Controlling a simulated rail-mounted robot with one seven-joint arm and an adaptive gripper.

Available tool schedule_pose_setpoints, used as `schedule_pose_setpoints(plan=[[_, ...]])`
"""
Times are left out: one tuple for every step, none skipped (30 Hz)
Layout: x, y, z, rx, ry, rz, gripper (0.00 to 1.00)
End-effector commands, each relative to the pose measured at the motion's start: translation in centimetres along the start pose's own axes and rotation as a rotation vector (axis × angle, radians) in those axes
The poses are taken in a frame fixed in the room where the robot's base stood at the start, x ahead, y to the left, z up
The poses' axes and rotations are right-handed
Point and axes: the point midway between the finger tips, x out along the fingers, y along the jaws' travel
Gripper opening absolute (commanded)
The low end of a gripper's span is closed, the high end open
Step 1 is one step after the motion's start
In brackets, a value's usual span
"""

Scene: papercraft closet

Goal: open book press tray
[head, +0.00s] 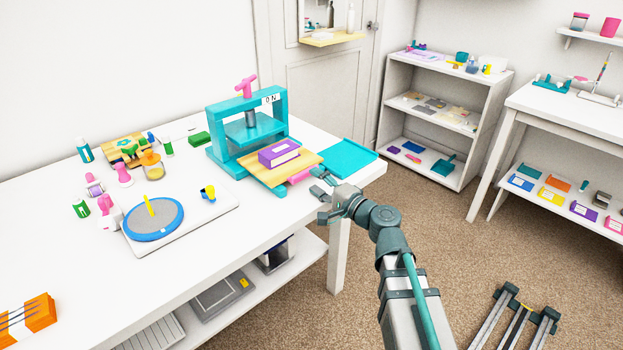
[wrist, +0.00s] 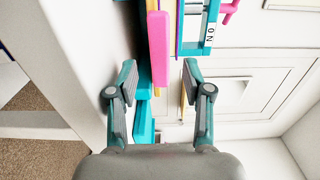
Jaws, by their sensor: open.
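The book press (head: 246,122) is a teal frame with a pink T-shaped screw handle, standing on the white table. Its wooden tray (head: 258,177) sticks out at the front and carries a purple book (head: 279,152). A pink tray handle (head: 301,175) is at the tray's front; a pink bar that looks like this handle (wrist: 158,50) shows ahead of the fingers in the wrist view. My gripper (head: 322,195) is open and empty, just right of the handle, near the table edge. In the wrist view my gripper's fingers (wrist: 160,95) are spread wide; contact with the handle is not visible.
A teal flat tray (head: 347,158) lies on the table just behind my gripper. A blue round turntable (head: 153,220) and several small craft items stand to the left.

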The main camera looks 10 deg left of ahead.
Motion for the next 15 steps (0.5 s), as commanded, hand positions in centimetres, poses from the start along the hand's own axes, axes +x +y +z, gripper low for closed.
schedule_pose_setpoints(plan=[[-1.1,0.0,0.1,0.0,0.003,0.0,0.5],[-1.6,0.0,0.1,0.0,0.002,0.0,0.5],[-2.2,0.0,0.2,0.0,0.002,0.0,0.5],[-2.6,0.0,0.1,0.0,0.002,0.0,0.5],[-3.0,0.0,0.1,0.0,0.003,0.0,0.5],[-3.5,0.0,0.1,0.0,0.002,0.0,0.5],[-3.8,0.0,0.1,0.0,0.001,0.0,0.5],[-4.0,0.0,0.1,0.0,0.001,0.0,0.5],[-4.2,0.0,0.1,0.0,0.0,0.0,0.5],[-4.2,0.0,0.1,0.0,0.0,0.0,0.5],[-4.3,0.0,0.1,0.0,0.0,0.0,0.5],[-4.3,0.0,0.0,0.0,0.0,0.0,0.5],[-4.3,0.0,0.0,0.0,0.0,0.0,0.5],[-4.3,0.0,0.0,0.0,0.0,0.0,0.5],[-4.3,0.0,0.0,0.0,0.0,0.0,0.5]])
